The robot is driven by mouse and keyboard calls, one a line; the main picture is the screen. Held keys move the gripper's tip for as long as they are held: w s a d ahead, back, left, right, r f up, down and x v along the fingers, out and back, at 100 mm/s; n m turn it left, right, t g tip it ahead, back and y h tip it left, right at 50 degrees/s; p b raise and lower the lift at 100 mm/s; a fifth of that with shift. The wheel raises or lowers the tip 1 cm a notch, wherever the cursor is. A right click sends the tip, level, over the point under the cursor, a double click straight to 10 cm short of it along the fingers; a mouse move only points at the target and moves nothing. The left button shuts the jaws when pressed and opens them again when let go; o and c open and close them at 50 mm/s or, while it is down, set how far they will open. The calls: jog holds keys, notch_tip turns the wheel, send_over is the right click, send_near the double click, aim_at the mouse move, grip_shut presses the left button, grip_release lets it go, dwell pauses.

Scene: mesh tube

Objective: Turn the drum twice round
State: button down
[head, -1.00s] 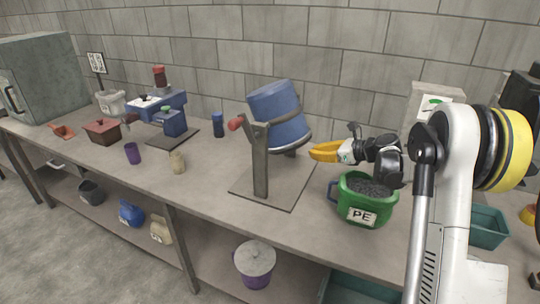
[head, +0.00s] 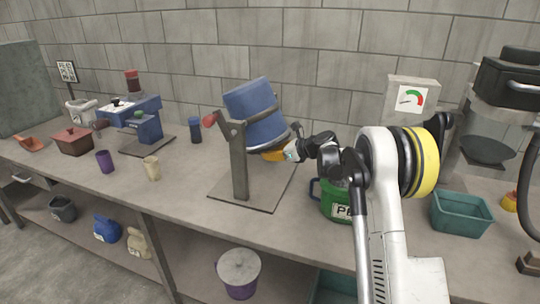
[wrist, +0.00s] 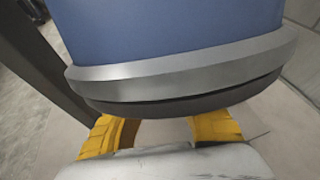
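The blue drum (head: 258,112) hangs tilted in a grey metal stand (head: 239,165) with a red-ended handle (head: 209,120) on its left. My gripper (head: 272,155) is at the drum's lower right edge. In the wrist view the drum (wrist: 170,30) fills the top, with its grey rim band across the middle. My gripper's yellow fingers (wrist: 160,128) are spread apart below that rim. Their tips are partly hidden by the drum, and I cannot tell whether they touch it.
A green PE pot (head: 335,203) stands right of the stand, partly behind my arm. A teal bin (head: 461,214) and a gauge box (head: 411,97) are farther right. Cups, a red box (head: 73,141) and a blue machine (head: 146,126) stand left. Bench front is clear.

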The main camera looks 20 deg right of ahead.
jog(key=shift+w+a+f+t+y, duration=0.25)
jog(key=shift+w+a+t+y, duration=0.3)
jog(key=shift+a, duration=0.25)
